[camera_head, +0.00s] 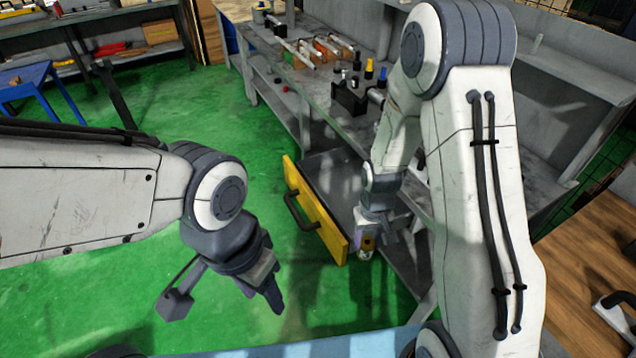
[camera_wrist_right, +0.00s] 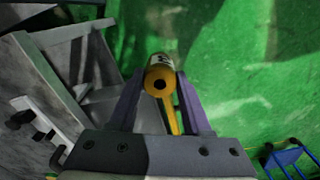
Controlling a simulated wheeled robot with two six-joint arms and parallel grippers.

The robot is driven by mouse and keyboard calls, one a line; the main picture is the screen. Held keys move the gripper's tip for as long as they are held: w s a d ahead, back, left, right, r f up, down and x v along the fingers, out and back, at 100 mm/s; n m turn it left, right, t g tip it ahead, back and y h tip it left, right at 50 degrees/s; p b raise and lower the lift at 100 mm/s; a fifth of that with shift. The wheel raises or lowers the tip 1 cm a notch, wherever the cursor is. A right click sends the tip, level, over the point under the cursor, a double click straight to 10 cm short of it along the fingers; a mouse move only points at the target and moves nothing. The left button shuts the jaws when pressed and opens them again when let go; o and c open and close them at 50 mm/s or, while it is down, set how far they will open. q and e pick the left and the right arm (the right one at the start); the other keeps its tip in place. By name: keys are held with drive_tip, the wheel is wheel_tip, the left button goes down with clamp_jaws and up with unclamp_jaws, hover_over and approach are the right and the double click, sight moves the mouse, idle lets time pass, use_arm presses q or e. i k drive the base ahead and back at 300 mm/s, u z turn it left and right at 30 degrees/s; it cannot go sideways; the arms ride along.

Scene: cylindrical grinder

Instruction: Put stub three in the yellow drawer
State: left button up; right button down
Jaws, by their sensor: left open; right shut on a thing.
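The yellow drawer (camera_head: 322,222) is pulled out from the workbench, its black handle facing left and its grey inside showing. My right gripper (camera_head: 368,246) is shut on a yellow stub (camera_head: 366,243) with a pale, marked end, just right of the drawer front's near end. I cannot tell whether it is over the drawer's inside. In the right wrist view, the stub (camera_wrist_right: 159,80) sits between the two fingers, a dark hole in its end. The number on it is not readable. My left gripper (camera_head: 264,285) is open and empty over the green floor, left of the drawer.
The workbench (camera_head: 318,92) bears a black block (camera_head: 350,97) with several coloured pieces, and rods on orange supports farther back. A blue table (camera_head: 28,78) stands at the far left. Green floor left of the drawer is clear.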

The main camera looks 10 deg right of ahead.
sight(343, 201)
drive_tip(key=u, duration=0.35)
drive_tip(key=i, duration=1.3)
drive_tip(key=z, duration=0.3)
